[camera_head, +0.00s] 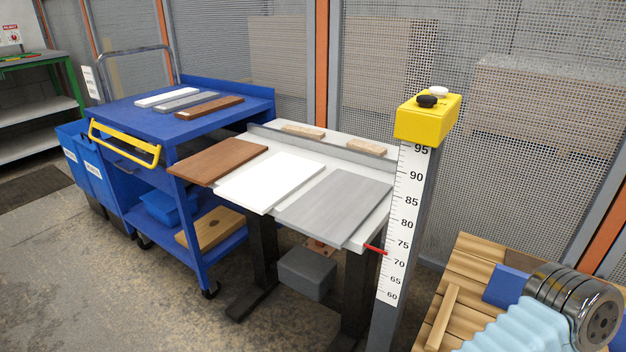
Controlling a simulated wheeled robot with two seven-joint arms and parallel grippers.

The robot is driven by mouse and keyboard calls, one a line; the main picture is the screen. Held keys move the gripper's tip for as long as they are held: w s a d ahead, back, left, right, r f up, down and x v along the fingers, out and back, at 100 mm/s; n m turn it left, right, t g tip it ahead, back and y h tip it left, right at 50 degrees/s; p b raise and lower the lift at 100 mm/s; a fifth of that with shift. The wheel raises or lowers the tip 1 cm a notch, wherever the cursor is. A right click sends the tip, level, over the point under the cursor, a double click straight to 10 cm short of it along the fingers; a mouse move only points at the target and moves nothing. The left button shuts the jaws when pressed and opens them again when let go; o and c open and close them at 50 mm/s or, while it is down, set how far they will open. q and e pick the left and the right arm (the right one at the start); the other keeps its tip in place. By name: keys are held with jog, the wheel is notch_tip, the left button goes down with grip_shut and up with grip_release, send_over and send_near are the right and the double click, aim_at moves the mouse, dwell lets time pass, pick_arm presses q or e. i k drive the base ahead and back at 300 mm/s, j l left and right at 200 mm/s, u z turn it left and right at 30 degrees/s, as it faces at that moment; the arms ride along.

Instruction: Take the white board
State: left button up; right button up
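The white board (270,182) lies flat on a light-topped table, between a brown board (218,160) on its left and a grey board (335,206) on its right. Its front edge reaches out past the table's front side. Smaller white (168,97), grey and brown boards lie on the blue cart's top.
The blue cart (135,116) with a yellow handle stands left of the table (372,226). A yellow-topped post with a height scale (402,215) stands at the table's right front. A wooden pallet (462,290) is at the lower right. A mesh fence runs behind.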

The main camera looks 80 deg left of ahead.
aim_at(260, 189)
jog(key=u, duration=0.9)
jog(key=j+u, duration=0.1)
jog(key=u, duration=0.8)
jog(key=i+u, duration=0.1)
jog(key=u, duration=1.3)
